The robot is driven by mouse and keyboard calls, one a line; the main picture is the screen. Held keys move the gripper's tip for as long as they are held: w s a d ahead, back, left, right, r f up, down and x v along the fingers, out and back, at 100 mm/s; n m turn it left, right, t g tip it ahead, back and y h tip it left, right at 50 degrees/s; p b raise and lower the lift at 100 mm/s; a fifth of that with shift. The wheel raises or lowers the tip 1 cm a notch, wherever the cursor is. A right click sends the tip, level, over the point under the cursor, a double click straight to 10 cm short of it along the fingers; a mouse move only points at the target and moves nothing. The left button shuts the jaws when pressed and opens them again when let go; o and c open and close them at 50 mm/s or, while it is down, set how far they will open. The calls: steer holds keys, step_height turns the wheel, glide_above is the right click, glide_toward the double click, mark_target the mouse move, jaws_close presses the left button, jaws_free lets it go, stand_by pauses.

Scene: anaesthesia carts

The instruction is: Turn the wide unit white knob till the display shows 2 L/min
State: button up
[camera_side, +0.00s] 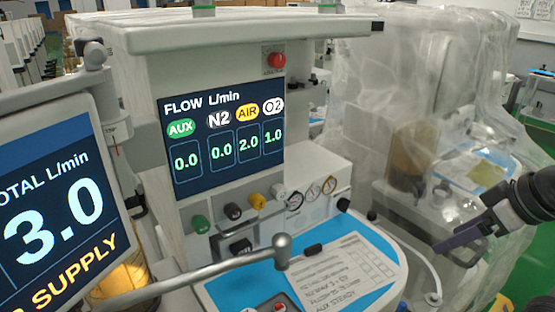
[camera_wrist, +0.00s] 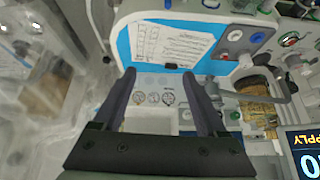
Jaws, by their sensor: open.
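The white knob (camera_side: 278,190) is at the right end of a row of knobs under the flow display (camera_side: 222,135) in the side view. The yellow knob is just left of it. The display reads AUX 0.0, N2 0.0, AIR 2.0 and O2 1.0, with O2 under a white label. My gripper (camera_side: 455,241) is at the right of the side view, apart from the knob and the unit. In the wrist view my gripper (camera_wrist: 158,76) is open, with nothing between its fingers. I cannot make out the white knob in the wrist view.
Round gauges (camera_side: 313,191) sit right of the knobs. A grey bar with a ball end (camera_side: 282,240) crosses in front of them. A blue-topped shelf holds a printed card (camera_side: 350,268). A total screen (camera_side: 58,215) reading 3.0 stands left. Plastic-draped equipment (camera_side: 425,100) stands right.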

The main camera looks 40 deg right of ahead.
mark_target(284, 195)
steer(key=w+a+r+m+t, duration=0.1)
steer(key=w+r+m+t, duration=0.4)
steer(key=w, duration=0.5)
steer(key=w+a+r+m+t, duration=0.2)
steer(key=w+r+m+t, duration=0.3)
steer(key=w, duration=0.5)
steer(key=a+f+n+t, duration=0.1)
steer(key=a+f, duration=0.3)
steer(key=f, duration=0.4)
steer(key=a+f+n+t, duration=0.1)
steer(key=a+f, duration=0.4)
steer(key=f, duration=0.3)
steer(key=w, duration=1.3)
steer(key=shift+w+r, duration=0.2)
steer(key=shift+w, duration=0.1)
steer(key=shift+d, duration=0.1)
steer(key=shift+c, duration=0.2)
jaws_close()
